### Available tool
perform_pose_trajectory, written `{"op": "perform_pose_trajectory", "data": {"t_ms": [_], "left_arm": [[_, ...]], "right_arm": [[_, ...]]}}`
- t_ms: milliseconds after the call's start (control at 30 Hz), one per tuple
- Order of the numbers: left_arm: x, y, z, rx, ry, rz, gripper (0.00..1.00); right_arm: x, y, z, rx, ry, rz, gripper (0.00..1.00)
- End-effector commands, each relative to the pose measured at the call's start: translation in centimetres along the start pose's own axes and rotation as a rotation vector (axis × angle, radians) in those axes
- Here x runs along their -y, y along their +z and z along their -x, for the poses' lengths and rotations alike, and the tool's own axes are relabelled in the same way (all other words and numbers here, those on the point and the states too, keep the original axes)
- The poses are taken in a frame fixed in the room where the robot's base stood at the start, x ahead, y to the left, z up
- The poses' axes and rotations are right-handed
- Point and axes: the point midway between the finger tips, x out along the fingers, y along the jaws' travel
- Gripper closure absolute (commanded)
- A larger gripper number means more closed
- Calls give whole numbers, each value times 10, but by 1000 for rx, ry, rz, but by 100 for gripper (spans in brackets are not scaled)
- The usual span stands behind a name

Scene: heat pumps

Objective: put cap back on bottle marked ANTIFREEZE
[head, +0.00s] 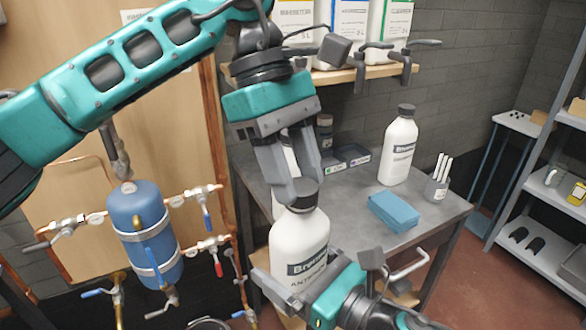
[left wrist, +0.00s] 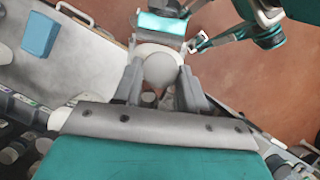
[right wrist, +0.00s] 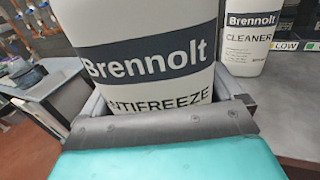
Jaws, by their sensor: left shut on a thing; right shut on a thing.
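The white bottle marked ANTIFREEZE (head: 298,246) is upright in front of the grey table. Its label shows large in the right wrist view (right wrist: 150,52). My right gripper (head: 328,278) is shut around its body, with fingers on both sides in the right wrist view (right wrist: 165,108). The dark grey cap (head: 306,194) is at the bottle's mouth, and my left gripper (head: 298,186) is shut on it from above. The left wrist view shows the cap (left wrist: 160,70) between the fingers, over the white bottle. I cannot tell whether the cap is seated.
The grey table (head: 345,225) bears another capped white bottle (head: 398,150), a blue block (head: 393,211) and a cup of white sticks (head: 436,188). A shelf (head: 350,72) with containers hangs above. A blue tank (head: 145,235) with pipes and valves is at left.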

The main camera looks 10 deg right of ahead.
Motion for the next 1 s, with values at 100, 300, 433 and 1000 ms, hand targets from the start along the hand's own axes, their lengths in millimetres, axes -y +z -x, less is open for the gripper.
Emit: {"op": "perform_pose_trajectory", "data": {"t_ms": [100, 300, 433, 1000], "left_arm": [[-3, 1, 0, -1, -85, -190, 86], [-6, 2, 0, -5, -227, -515, 86], [-8, 4, -1, -8, -316, -717, 86], [-10, 12, -6, -4, -687, -1585, 86]], "right_arm": [[0, 0, 0, 0, 1, 1, 91], [0, 0, 0, 0, 1, 2, 91], [0, 0, 0, 0, 1, 2, 91], [0, 0, 0, 0, 1, 1, 91]]}}
